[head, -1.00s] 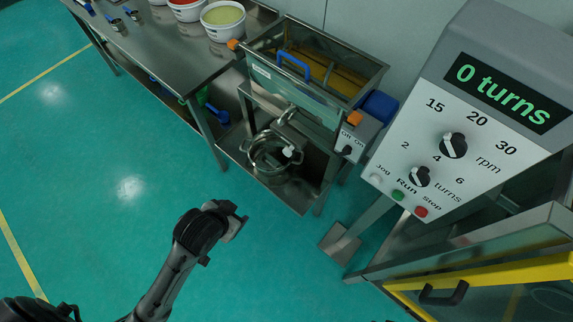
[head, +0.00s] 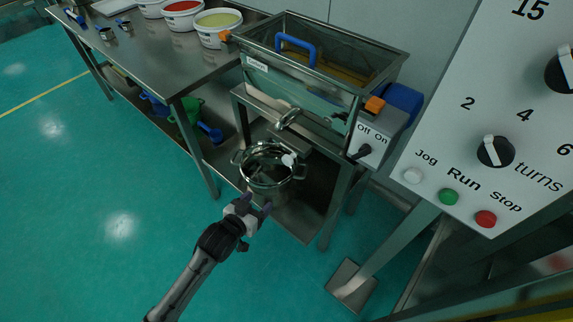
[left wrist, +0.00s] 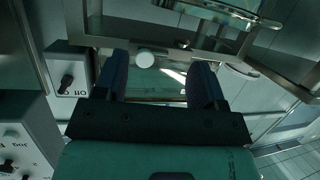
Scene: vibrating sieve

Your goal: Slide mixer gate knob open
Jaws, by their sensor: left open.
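My left gripper (head: 256,208) is open and empty over the floor, in front of the lower shelf of the sieve stand. In the left wrist view its two fingers (left wrist: 161,76) are spread apart. A small white round knob (left wrist: 145,60) shows between and beyond the fingertips there, apart from them. In the head view a small white knob-like part (head: 288,160) shows at the steel pot (head: 268,172) under the sieve. I cannot tell whether either is the mixer gate knob. The control panel (head: 440,165) stands close at the right. My right gripper is out of view.
The vibrating sieve (head: 310,85) has a blue handle and an Off/On switch box (head: 372,140). A steel table (head: 165,60) with several tubs is at the upper left. A steel post (head: 385,250) stands at the right. The floor at left is clear.

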